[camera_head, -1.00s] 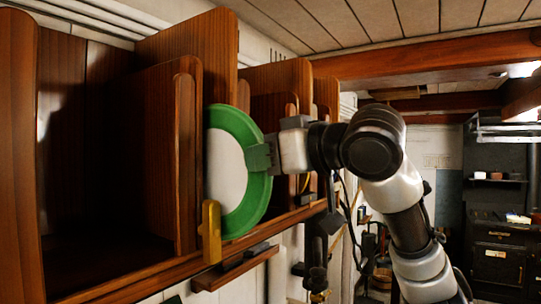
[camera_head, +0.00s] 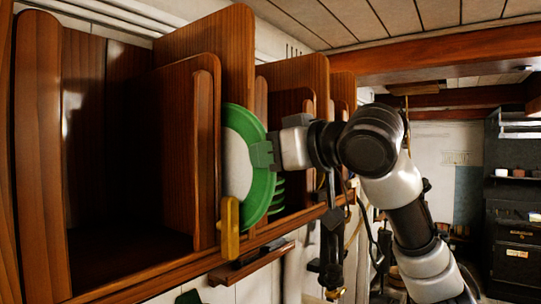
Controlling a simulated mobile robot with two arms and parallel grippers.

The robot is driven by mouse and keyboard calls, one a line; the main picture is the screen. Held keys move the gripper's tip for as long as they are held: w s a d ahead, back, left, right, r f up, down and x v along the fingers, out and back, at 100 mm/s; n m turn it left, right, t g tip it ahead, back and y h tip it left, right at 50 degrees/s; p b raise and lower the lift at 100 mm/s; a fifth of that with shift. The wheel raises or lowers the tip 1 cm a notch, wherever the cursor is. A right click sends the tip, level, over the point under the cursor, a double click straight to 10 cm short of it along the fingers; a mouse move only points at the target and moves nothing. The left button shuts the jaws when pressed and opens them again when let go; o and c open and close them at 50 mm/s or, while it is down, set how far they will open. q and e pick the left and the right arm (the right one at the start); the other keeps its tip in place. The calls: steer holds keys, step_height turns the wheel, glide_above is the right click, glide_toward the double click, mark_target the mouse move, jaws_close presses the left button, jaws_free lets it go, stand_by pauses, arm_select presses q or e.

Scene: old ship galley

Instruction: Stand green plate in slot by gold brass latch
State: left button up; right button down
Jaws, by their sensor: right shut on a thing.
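The green plate (camera_head: 262,190), with a pale centre, stands upright on edge in a slot of the wooden rack (camera_head: 186,150). Its near part sticks out in front of the dividers. My right gripper (camera_head: 266,155) is shut on the plate's right rim. The gold brass latch (camera_head: 230,228) stands upright on the rack's front rail, just in front of the plate's lower left edge. Whether the plate touches the latch or the slot floor I cannot tell. My left gripper is not in view.
More green rims (camera_head: 278,190) show behind the plate, in a further slot. A wide empty compartment (camera_head: 120,235) is at the left. A small wooden ledge (camera_head: 250,264) hangs below the rail. A dark stove (camera_head: 515,250) stands far right.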

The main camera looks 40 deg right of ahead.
mark_target(234, 162)
steer(key=shift+r+x, duration=0.25)
steer(key=shift+x, duration=1.4)
steer(key=shift+r+x, duration=0.2)
steer(key=shift+x, duration=1.4)
steer(key=shift+a, duration=0.1)
steer(key=shift+f, duration=0.15)
steer(key=shift+w+f+b, duration=0.15)
steer(key=shift+f+b, duration=0.2)
steer(key=shift+f, duration=0.15)
steer(key=c, duration=1.1)
jaws_free()
steer(key=shift+c, duration=0.2)
steer(key=shift+o, duration=1.3)
steer(key=shift+f, duration=0.15)
